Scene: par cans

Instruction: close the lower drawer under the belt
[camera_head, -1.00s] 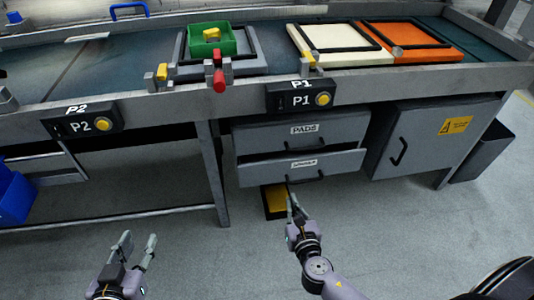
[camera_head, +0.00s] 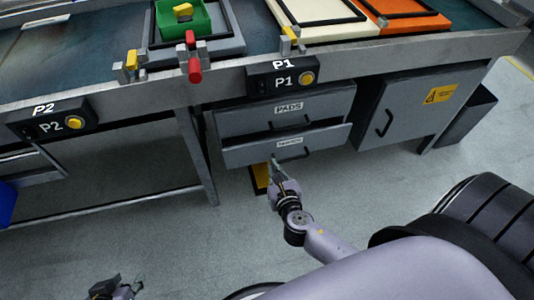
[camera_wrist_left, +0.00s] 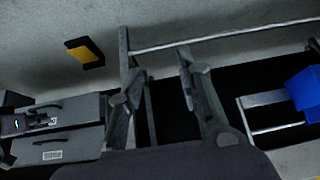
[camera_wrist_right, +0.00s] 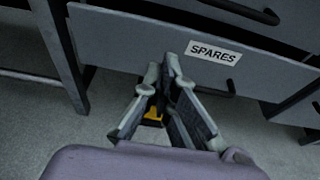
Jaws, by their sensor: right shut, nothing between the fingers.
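The lower drawer (camera_head: 245,155), labelled SPARES in the right wrist view (camera_wrist_right: 140,45), stands partly pulled out below the PADS drawer (camera_head: 240,120). Its dark handle (camera_wrist_right: 220,90) shows beneath the label. My right gripper (camera_head: 273,160) is shut and empty, its fingertips at the lower part of the drawer front, left of the handle. In the right wrist view the fingertips (camera_wrist_right: 170,68) overlap the front beside the label; contact cannot be told. My left gripper (camera_head: 125,288) is low at the left, its fingers (camera_wrist_left: 155,75) wide apart and empty.
A grey cabinet (camera_head: 410,105) with a warning sign stands right of the drawers. A table leg (camera_head: 195,155) stands to their left. A yellow and black item (camera_head: 260,180) lies on the floor below the drawer. The conveyor belt (camera_head: 85,65) with its trays runs above.

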